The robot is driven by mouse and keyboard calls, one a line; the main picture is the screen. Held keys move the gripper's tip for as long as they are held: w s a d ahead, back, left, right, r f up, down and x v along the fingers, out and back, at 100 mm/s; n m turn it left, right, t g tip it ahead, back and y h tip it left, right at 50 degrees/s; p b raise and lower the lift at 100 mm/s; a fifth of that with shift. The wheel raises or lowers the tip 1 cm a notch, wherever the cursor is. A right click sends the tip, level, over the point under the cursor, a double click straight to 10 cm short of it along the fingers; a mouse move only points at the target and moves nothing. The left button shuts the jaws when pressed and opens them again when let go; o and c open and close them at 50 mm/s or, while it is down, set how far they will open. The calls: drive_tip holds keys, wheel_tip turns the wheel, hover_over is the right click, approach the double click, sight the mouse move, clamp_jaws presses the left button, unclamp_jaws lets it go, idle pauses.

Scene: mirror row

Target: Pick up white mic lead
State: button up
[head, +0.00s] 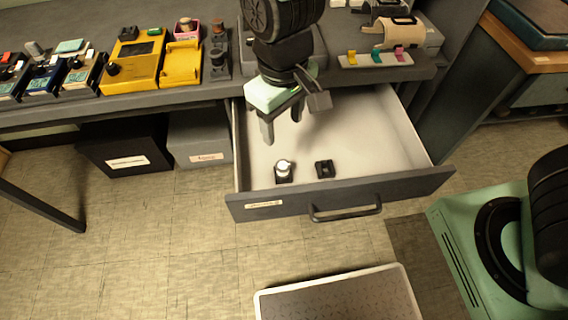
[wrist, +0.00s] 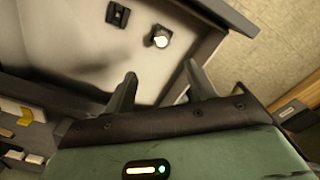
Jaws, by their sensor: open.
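The white mic lead seems to be the small white-topped piece (head: 284,167) seated in a dark holder inside the open drawer, near its front left corner. It also shows in the wrist view (wrist: 160,40), beyond my fingertips. A second dark holder (head: 325,169) with no white part stands to its right; it also shows in the wrist view (wrist: 117,14). My gripper (head: 283,126) is open and empty, above the left part of the drawer, behind and above the white piece. In the wrist view its two fingers (wrist: 160,72) point toward the drawer floor and touch nothing.
The drawer (head: 345,190) is pulled out, with walls around it and a handle in front. Its right side is bare. Yellow and other small devices (head: 135,65) crowd the desk at left. A tray (head: 340,300) lies on the floor in front.

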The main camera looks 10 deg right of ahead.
drive_tip(key=b, duration=0.2)
hover_over(283, 164)
wheel_tip(283, 164, down, 9)
drive_tip(key=shift+w+d+r, duration=0.1)
drive_tip(key=shift+w, duration=0.05)
drive_tip(key=shift+s+f+b, duration=0.2)
drive_tip(key=shift+f+b, duration=0.4)
drive_tip(key=shift+f, duration=2.1)
drive_tip(key=shift+c, duration=0.4)
drive_tip(key=c, duration=1)
